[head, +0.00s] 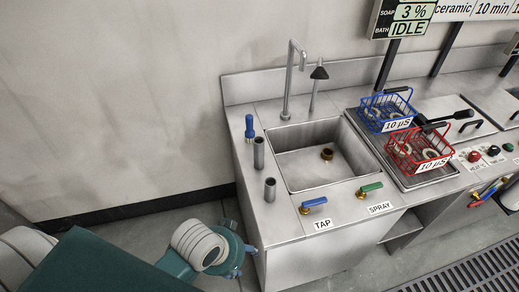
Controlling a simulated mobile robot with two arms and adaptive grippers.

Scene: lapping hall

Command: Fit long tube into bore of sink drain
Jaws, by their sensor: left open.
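The sink drain (327,154) is a brass ring with a dark bore in the floor of the steel sink basin (300,182). Two grey open-topped tubes stand upright on the counter left of the basin: a rear tube (258,153) and a front tube (270,189). I cannot tell for sure which is the long tube, as their lower ends may be hidden. My left gripper (243,250) is open and empty, low at the left front corner of the counter, apart from both tubes. My right gripper is out of view.
A blue-handled item (249,128) stands behind the tubes. A tall faucet (289,80) rises behind the basin. Blue TAP (314,202) and green SPRAY (370,189) levers sit at the front. Blue (387,112) and red (418,150) wire baskets stand on the right.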

